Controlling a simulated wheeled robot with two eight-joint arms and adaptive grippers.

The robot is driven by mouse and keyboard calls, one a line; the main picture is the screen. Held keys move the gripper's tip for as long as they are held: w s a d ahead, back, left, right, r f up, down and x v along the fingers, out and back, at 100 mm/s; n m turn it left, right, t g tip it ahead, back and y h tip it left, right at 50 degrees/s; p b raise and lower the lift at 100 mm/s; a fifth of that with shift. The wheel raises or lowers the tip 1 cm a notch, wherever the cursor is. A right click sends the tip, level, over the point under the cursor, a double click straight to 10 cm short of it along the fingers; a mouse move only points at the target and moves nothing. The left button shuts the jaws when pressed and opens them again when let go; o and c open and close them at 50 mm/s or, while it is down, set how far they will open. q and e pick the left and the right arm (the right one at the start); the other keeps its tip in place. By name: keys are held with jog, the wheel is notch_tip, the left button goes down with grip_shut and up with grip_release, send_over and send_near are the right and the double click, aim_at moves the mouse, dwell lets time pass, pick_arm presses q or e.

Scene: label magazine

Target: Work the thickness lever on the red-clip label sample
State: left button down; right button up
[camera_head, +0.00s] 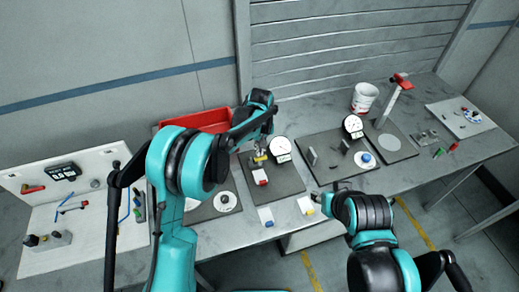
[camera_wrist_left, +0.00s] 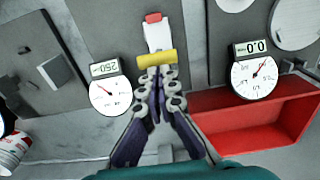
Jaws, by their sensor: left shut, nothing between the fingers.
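The label sample (camera_head: 260,175) with its red clip (camera_head: 263,182) lies on a dark gauge plate, below my left gripper. In the left wrist view the white label (camera_wrist_left: 158,36) and red clip (camera_wrist_left: 153,17) show beyond a yellow lever bar (camera_wrist_left: 155,58). The dial gauge (camera_wrist_left: 110,95) beside it appears to read 250; it also shows in the head view (camera_head: 280,148). My left gripper (camera_wrist_left: 157,73) is shut and empty, its tips at the yellow bar; contact is unclear. My right gripper (camera_head: 342,187) is low at the table's front, its fingers too small to judge.
A label with a blue clip (camera_head: 266,217) and one with a yellow clip (camera_head: 306,205) lie at the front edge. A red bin (camera_head: 200,120) stands at the back left. Another gauge (camera_head: 353,125), a bucket (camera_head: 364,98) and a red-topped post (camera_head: 395,95) stand to the right.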

pick_arm(q)
jog(key=shift+s+d+f+t+b, duration=0.15)
jog(key=shift+s+f+t+b, duration=0.05)
jog(key=shift+s+t+b, duration=0.25)
jog(key=shift+f, duration=0.1)
jog(key=shift+s+d+f+t+b, duration=0.2)
jog(key=shift+s+f+t+b, duration=0.15)
jog(key=shift+s+b, duration=0.25)
jog(key=s+f+t+y+b, duration=0.1)
jog(key=s+f+t+b, duration=0.1)
jog(key=b, duration=0.2)
jog(key=s+d+f+t+y+b, duration=0.1)
jog(key=s+f+t+b, duration=0.1)
jog(key=f+b, duration=0.1)
jog(key=s+d+f+t+b, duration=0.1)
jog(key=s+f+t+b, duration=0.1)
jog(key=b, duration=0.3)
jog(key=shift+f+t+y+b, duration=0.35)
jog(key=shift+t+y, duration=0.05)
jog(key=shift+t, duration=0.2)
jog(key=shift+s+f+b, duration=0.15)
jog(key=shift+f+b, duration=0.45)
jog(key=shift+b, duration=0.15)
